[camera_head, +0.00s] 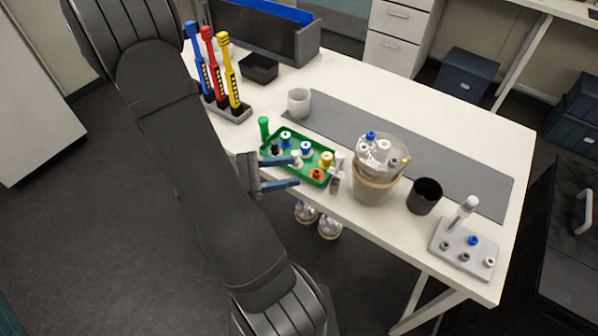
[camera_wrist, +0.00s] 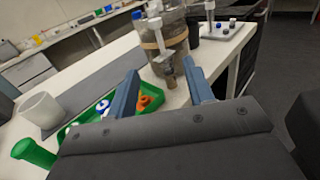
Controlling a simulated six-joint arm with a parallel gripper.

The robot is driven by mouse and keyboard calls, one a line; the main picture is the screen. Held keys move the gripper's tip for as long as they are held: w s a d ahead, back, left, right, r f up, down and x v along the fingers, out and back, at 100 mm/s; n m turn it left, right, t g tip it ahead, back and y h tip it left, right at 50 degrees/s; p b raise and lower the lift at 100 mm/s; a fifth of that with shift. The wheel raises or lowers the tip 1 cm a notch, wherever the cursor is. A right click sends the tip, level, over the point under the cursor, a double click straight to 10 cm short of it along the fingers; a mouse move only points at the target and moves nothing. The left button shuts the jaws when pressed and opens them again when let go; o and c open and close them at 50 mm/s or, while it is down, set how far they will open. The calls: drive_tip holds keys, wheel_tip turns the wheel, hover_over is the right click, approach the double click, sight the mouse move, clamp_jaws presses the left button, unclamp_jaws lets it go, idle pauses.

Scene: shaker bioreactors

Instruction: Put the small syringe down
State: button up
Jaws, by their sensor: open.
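My gripper (camera_head: 297,171) reaches over the table's front edge with its two blue fingers apart and nothing between them. A small syringe-like piece (camera_head: 336,178), pale above and brownish below, stands about upright just past the tray's right end, in front of the glass vessel. It is beyond my fingertips and apart from them. In the wrist view this piece (camera_wrist: 169,74) appears between the open fingers (camera_wrist: 161,66), in front of the vessel. Its lower end shows close to the table edge; I cannot tell exactly what it rests on.
The green tray (camera_head: 267,152) with several capped items lies beside my fingers. The glass vessel (camera_head: 372,188) stands right of it, then a black cup (camera_head: 424,196) and a grey rack (camera_head: 448,236) with a pale upright piece. A white cup (camera_head: 299,102) stands behind. The grey mat (camera_head: 450,165) is mostly clear.

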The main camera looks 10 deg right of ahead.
idle(0.4)
drive_tip(key=n+t, duration=0.4)
drive_tip(key=t, duration=0.2)
approach(337, 172)
drive_tip(key=shift+y, duration=0.4)
drive_tip(key=shift+r+x, duration=0.2)
drive_tip(key=shift+x, duration=1.45)
drive_tip(key=shift+r+x, duration=0.2)
drive_tip(key=shift+x, duration=1.45)
drive_tip(key=shift+r+x, duration=0.2)
drive_tip(key=shift+x, duration=1.5)
drive_tip(key=shift+s, duration=0.1)
drive_tip(key=c, duration=0.6)
